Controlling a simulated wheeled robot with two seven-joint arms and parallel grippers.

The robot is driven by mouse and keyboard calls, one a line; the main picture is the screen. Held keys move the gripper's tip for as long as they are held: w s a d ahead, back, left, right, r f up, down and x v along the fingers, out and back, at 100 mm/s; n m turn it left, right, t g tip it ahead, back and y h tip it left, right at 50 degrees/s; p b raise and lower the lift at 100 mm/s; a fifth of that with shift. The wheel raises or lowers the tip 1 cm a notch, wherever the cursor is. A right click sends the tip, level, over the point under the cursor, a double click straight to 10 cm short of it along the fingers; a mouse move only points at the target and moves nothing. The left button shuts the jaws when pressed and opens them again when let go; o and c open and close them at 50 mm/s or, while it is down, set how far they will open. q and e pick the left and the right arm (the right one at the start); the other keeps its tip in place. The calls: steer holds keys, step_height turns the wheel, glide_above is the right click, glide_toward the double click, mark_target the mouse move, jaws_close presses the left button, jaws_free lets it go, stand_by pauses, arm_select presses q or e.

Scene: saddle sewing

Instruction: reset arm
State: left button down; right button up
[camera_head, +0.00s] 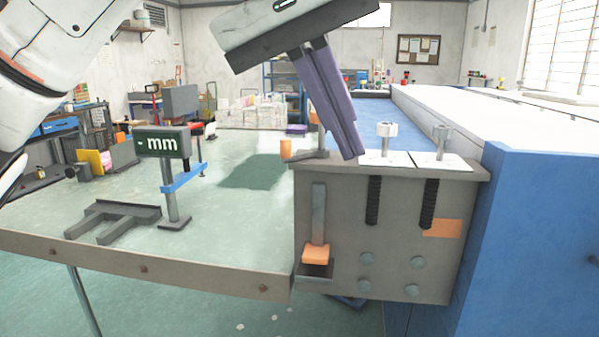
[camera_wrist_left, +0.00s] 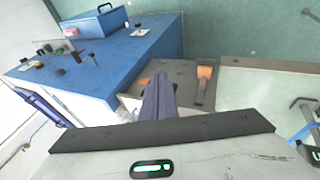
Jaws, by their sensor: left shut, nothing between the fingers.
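My left gripper (camera_head: 348,150) comes in from the upper left in the head view, its two long purple-grey fingers shut together with nothing between them. The fingertips point down at the top edge of a grey metal block (camera_head: 330,225); I cannot tell whether they touch it. In the left wrist view the shut fingers (camera_wrist_left: 160,80) reach toward the same block (camera_wrist_left: 178,72). The block carries an orange-ended lever (camera_head: 318,254) on its front, two black springs (camera_head: 372,202) and two upright metal posts (camera_head: 387,135) on white plates. My right gripper is not in view.
A gauge marked "mm" (camera_head: 162,143) with a blue bar stands on the pale green table (camera_head: 235,230), beside a dark forked bracket (camera_head: 112,222). A large blue bench (camera_head: 525,230) lies right of the block. The table between gauge and block is mostly clear.

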arm_select(q)
steer(key=w+d+f+h, duration=0.25)
steer(key=w+f, duration=0.45)
steer(key=f, duration=0.4)
steer(key=w+a+f+n+t+h, duration=0.1)
steer(key=w+f+t, duration=0.1)
steer(key=f, duration=1.2)
steer(key=w+a+f+t+h, duration=0.1)
steer(key=w+f, duration=0.1)
steer(key=f, duration=1.3)
steer(key=s+a+f+n+t+y, duration=0.1)
steer(key=s+a+f, duration=0.15)
steer(key=f, duration=0.35)
steer(key=s+a+f+t+y, duration=0.1)
steer(key=s+a+f, duration=0.1)
steer(key=a+f, duration=0.3)
steer(key=s+a+f+m+y, duration=0.1)
steer(key=s+a+f, duration=0.3)
steer(key=s, duration=0.3)
steer(key=s+a+f+y, duration=0.2)
steer(key=s+a+f, duration=0.3)
steer(key=s, duration=0.3)
steer(key=s+a+f+m+t+y, duration=0.1)
steer(key=s+a+f+y, duration=0.1)
steer(key=s+a+f, duration=0.3)
steer(key=shift+s+a+f+m, duration=0.25)
steer(key=shift+s+f, duration=0.5)
steer(key=shift+s, duration=0.4)
